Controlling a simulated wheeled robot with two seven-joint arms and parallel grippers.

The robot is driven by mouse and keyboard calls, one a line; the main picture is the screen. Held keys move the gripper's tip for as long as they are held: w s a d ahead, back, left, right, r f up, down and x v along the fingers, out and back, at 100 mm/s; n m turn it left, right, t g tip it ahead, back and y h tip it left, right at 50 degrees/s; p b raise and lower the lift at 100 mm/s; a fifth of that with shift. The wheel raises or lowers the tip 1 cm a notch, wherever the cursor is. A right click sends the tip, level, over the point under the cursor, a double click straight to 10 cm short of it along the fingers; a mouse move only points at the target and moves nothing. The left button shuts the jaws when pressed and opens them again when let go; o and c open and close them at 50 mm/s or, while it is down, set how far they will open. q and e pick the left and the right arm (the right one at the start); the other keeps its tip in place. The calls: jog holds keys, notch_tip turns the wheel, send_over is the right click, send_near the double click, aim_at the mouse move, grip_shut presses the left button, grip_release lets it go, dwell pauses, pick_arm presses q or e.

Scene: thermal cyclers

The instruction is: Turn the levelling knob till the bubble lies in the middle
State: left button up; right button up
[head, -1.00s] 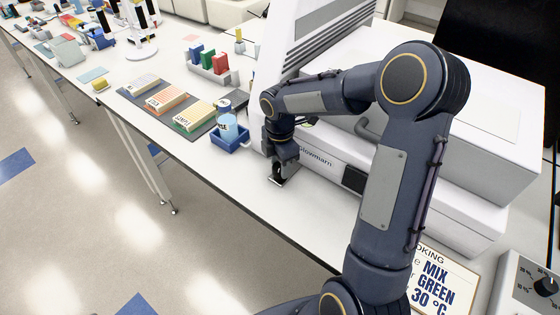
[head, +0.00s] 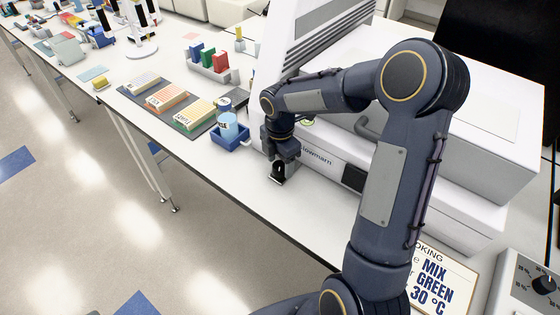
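The white machine (head: 450,150), with "lowmarn" readable on its front, stands on the bench at the right. My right gripper (head: 278,178) points down at the machine's lower front left corner, close to the bench top. Its fingers are small and dark here, and I cannot tell whether they hold anything. No levelling knob can be made out; the gripper and wrist cover that corner. A small yellow-green spot shows just right of my wrist, partly hidden; I cannot tell whether it is the bubble level. My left gripper is out of view.
A blue holder (head: 231,140) with a light blue cup stands left of the gripper. A dark mat with labelled boxes (head: 194,115) and a rack of coloured blocks (head: 213,69) lie farther left. A sign (head: 440,280) and a dial box (head: 530,290) are at lower right. The bench front strip is clear.

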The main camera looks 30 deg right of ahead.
aim_at(281, 167)
notch_tip(281, 167, up, 8)
jog(key=shift+f+b, duration=0.15)
jog(key=shift+b, duration=0.25)
dwell(0.3)
dwell(0.3)
jog(key=shift+s+r, duration=0.25)
jog(key=s+a+r+m+t+y, duration=0.1)
jog(key=s+a+m+t+y, duration=0.1)
jog(key=s+m, duration=0.8)
jog(key=s+a+r+m+t+y, duration=0.1)
jog(key=s+a+m+t, duration=0.2)
jog(key=s+m, duration=0.8)
jog(key=shift+s+a+t+y, duration=0.3)
jog(key=shift+s+a+y, duration=0.1)
jog(key=shift+a, duration=0.85)
jog(key=shift+r, duration=0.1)
